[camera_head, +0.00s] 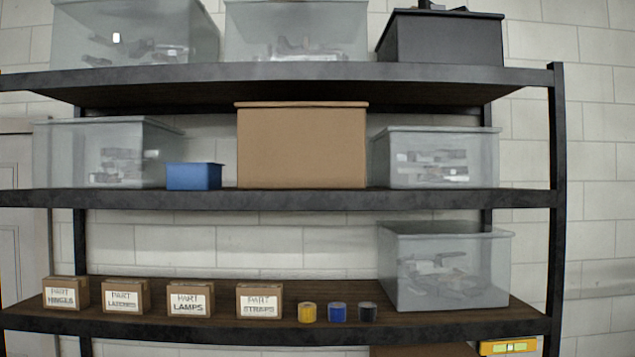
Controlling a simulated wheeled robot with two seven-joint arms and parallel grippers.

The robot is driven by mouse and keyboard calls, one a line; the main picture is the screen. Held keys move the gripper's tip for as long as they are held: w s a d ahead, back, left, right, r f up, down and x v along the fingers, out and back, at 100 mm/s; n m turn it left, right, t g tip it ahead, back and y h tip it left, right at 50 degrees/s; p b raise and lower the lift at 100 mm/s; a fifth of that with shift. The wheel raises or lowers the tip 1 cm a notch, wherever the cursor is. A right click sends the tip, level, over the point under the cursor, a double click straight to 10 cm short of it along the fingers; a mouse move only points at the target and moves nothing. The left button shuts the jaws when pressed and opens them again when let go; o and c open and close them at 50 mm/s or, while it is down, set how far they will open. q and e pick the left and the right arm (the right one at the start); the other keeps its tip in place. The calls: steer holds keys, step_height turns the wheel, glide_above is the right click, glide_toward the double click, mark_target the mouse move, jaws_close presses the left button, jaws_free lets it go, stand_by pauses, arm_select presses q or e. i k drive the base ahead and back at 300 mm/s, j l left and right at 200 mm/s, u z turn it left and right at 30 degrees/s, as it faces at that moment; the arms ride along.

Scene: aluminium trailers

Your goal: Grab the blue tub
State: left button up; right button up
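The blue tub (194,177) is a small blue box standing upright on the middle shelf (290,199), left of centre. It sits between a clear bin on its left and a large brown cardboard box on its right. Its front face is fully visible, and its inside cannot be seen from here. Neither of my grippers shows in the head view.
The clear bin (75,155) and the cardboard box (300,148) flank the tub closely. The upper shelf (290,73) overhangs it. The lower shelf holds small labelled boxes (190,299), tape rolls (337,312) and a clear bin (440,268). A dark post (557,200) stands at right.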

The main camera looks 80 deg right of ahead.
mark_target(181, 177)
steer(key=z, duration=2.1)
steer(key=i+j+z, duration=0.25)
steer(key=i+j, duration=0.15)
steer(key=i, duration=0.1)
